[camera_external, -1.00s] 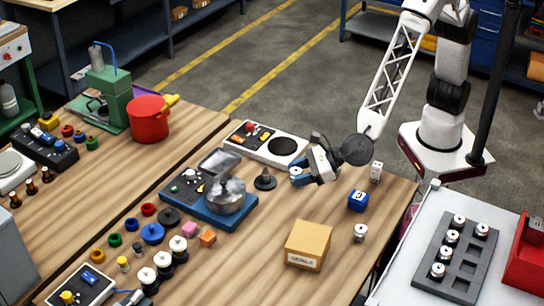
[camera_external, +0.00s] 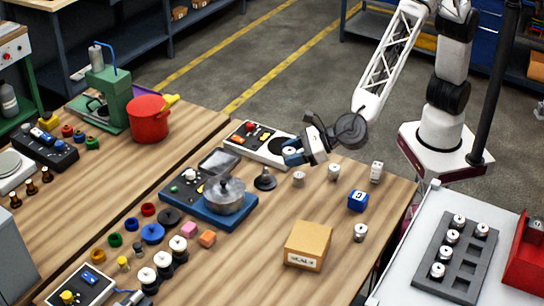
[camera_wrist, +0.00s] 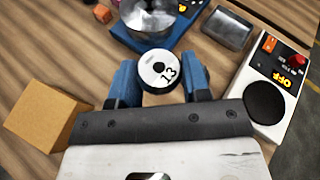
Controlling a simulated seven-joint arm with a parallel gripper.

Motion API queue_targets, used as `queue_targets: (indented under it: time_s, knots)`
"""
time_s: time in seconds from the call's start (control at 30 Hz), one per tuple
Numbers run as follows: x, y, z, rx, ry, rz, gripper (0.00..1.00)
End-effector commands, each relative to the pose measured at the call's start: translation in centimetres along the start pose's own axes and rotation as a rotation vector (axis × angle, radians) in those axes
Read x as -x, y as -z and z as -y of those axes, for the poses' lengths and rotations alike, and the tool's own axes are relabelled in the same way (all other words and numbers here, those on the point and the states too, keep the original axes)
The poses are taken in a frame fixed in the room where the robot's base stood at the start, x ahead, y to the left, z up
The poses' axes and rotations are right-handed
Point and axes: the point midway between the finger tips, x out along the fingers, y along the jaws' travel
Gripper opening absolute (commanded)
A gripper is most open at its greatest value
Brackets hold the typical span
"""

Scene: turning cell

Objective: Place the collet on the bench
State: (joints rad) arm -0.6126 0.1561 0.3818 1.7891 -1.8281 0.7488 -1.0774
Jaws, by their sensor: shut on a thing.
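My gripper (camera_external: 290,155) is above the far part of the wooden bench (camera_external: 340,200). Its blue fingers are shut on a small round collet. The collet (camera_wrist: 160,70) has a white top marked 13 and a dark centre hole in the wrist view. In the external view the held collet (camera_external: 289,151) is a pale spot between the fingers. Two similar pale cylinders (camera_external: 299,179) (camera_external: 334,172) stand on the bench below and right of my gripper, and another (camera_external: 360,232) stands nearer the front right.
A dark base with a small post (camera_external: 265,180), a control box (camera_external: 262,143) and a blue device with a metal bowl (camera_external: 225,195) lie to the left. A grey rack (camera_external: 462,265) holds several cylinders.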

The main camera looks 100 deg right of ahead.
Motion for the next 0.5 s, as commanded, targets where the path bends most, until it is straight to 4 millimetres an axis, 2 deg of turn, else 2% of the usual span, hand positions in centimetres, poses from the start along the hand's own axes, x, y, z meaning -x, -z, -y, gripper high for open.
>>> queue_targets:
  time_s: [0.5]
  knots:
    - [-6.0, 0.5, 14.5, -0.085, 0.195, -0.040, 0.16]
